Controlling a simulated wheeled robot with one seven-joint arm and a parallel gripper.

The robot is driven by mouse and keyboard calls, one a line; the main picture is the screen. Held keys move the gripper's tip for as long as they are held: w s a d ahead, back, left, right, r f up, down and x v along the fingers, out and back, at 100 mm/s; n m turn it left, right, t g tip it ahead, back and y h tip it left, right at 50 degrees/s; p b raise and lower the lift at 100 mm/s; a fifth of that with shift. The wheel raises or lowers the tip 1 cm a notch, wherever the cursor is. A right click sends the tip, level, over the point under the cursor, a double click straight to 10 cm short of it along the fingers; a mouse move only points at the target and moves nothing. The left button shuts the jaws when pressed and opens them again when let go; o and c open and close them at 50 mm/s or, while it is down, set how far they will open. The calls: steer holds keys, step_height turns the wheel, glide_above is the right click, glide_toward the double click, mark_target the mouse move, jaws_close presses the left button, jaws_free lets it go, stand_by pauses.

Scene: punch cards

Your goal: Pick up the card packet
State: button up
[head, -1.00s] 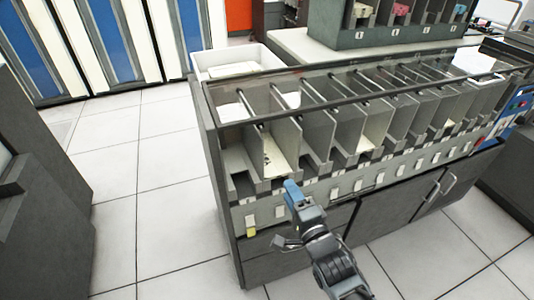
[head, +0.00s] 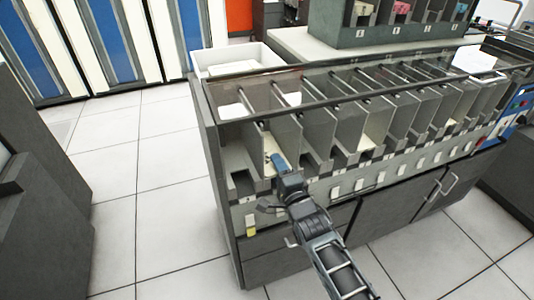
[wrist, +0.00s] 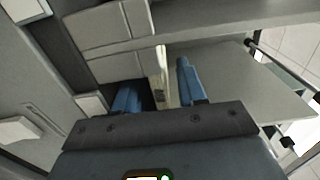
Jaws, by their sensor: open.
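The card packet (head: 269,143) is a cream stack standing in a left-hand pocket of the grey card sorter (head: 228,200). Its lower part is hidden behind my gripper in the head view. My gripper (head: 277,162) has reached the front of that pocket, with its blue fingers at the opening. In the wrist view the two blue fingers (wrist: 158,92) stand apart. The packet shows there as a narrow cream strip (wrist: 162,75) in the gap between them, closer to the right finger. I cannot tell whether either finger touches it.
Thin grey dividers (head: 287,138) stand close on both sides of the pocket. Another pocket to the right holds pale cards (head: 373,135). A white bin (head: 237,58) stands behind the sorter. White tiled floor (head: 150,200) is clear to the left.

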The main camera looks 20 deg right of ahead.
jaws_close()
steer(key=shift+r, duration=0.15)
stand_by(0.4)
